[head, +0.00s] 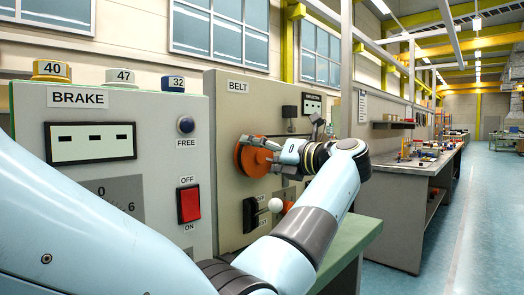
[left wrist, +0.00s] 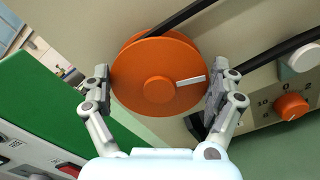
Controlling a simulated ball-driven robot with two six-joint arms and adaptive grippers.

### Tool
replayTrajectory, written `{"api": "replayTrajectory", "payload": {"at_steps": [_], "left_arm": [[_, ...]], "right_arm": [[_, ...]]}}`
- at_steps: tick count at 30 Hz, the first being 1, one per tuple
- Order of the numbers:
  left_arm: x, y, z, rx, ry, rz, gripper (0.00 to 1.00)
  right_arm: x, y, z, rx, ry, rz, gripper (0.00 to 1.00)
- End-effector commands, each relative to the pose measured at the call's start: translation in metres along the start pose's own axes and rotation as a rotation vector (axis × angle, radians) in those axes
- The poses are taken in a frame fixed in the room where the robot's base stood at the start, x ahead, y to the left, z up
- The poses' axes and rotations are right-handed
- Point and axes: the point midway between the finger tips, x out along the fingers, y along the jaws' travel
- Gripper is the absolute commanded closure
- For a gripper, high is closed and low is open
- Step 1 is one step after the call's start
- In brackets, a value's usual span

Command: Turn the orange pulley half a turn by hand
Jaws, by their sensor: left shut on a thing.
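The orange pulley (head: 250,158) is a round disc on the front of the grey BELT panel. In the left wrist view the pulley (left wrist: 157,92) faces me with a raised hub and a white mark pointing right. A dark belt (left wrist: 255,58) runs from it to the upper right. My left gripper (head: 269,155) is at the pulley's front. In the left wrist view one finger lies on each side of the rim, and the gripper is shut on the disc. The fingers hide small parts of the rim edge. My right gripper is not in view.
The BRAKE panel (head: 160,225) with a red switch (head: 189,204) stands left of the BELT panel. An orange knob (left wrist: 292,106) and a white knob (left wrist: 300,58) sit right of the pulley in the wrist view. A workbench (head: 408,185) stands beyond.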

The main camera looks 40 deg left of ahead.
Motion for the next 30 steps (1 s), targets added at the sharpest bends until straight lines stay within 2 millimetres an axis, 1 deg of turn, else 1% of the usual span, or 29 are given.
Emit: {"api": "replayTrajectory", "payload": {"at_steps": [14,15,16,17,25,28,30], "left_arm": [[0.001,0.001,0.002,0.015,-0.004,0.001,0.4],[0.001,0.001,0.002,0.015,-0.004,0.001,0.05],[0.001,0.001,0.002,0.015,-0.004,0.001,0.01],[0.001,0.001,0.002,0.015,-0.004,0.001,0.0],[-0.001,0.0,0.001,0.016,-0.002,0.0,0.0],[-0.009,0.0,0.001,0.016,-0.001,-0.001,0.0],[-0.021,-0.001,0.001,0.016,-0.001,-0.004,0.0]], "right_arm": [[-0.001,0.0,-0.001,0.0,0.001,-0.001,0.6],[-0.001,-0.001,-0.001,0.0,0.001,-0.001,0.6],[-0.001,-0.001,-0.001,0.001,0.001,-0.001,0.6],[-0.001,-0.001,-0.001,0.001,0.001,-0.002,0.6],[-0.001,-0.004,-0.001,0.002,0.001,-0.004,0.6],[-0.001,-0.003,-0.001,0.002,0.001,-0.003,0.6],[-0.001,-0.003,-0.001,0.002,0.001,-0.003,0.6]]}}
